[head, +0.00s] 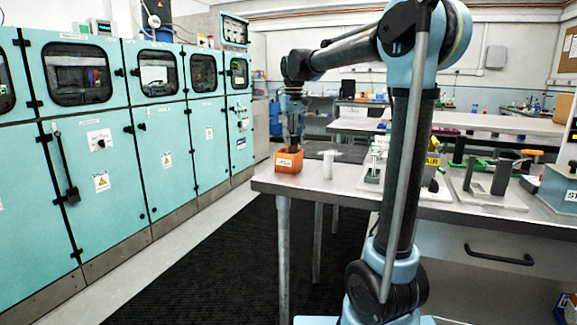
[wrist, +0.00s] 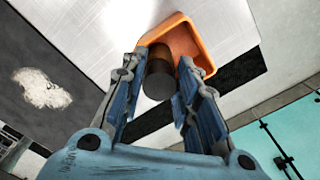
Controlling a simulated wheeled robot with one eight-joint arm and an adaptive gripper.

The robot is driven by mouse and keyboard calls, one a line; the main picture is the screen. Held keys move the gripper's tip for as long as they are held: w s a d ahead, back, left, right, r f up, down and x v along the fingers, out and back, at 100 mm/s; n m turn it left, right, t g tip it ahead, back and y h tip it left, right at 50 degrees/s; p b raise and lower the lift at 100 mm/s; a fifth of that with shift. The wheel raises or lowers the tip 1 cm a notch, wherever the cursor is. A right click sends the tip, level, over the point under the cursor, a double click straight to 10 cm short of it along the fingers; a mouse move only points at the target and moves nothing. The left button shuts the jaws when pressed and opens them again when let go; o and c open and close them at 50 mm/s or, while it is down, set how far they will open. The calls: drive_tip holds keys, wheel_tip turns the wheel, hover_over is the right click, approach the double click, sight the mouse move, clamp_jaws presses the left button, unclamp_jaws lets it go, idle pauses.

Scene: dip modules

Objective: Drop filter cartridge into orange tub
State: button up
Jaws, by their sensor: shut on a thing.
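The orange tub (head: 289,163) stands at the near left corner of the metal table, with a white label on its front. In the wrist view the tub (wrist: 203,52) lies beyond my fingertips, its open inside partly visible. My gripper (head: 294,142) points down above the tub. In the wrist view my gripper (wrist: 160,60) is shut on a dark cylinder with a brownish side, which I take as the filter cartridge (wrist: 158,86). The cartridge overlaps the tub's edge in that view; its exact height above the tub is unclear. In the head view the cartridge is hard to make out.
A white cylinder (head: 327,165) stands just right of the tub. Fixtures with green parts (head: 376,160) and a grey holder (head: 490,184) stand farther right on the metal table (head: 320,190). Teal cabinets (head: 160,150) line the left across a dark floor mat (head: 240,270).

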drive_tip(key=o, duration=1.1)
drive_tip(key=shift+o, duration=0.2)
wheel_tip(320, 180, up, 12)
drive_tip(key=shift+w+f, duration=0.1)
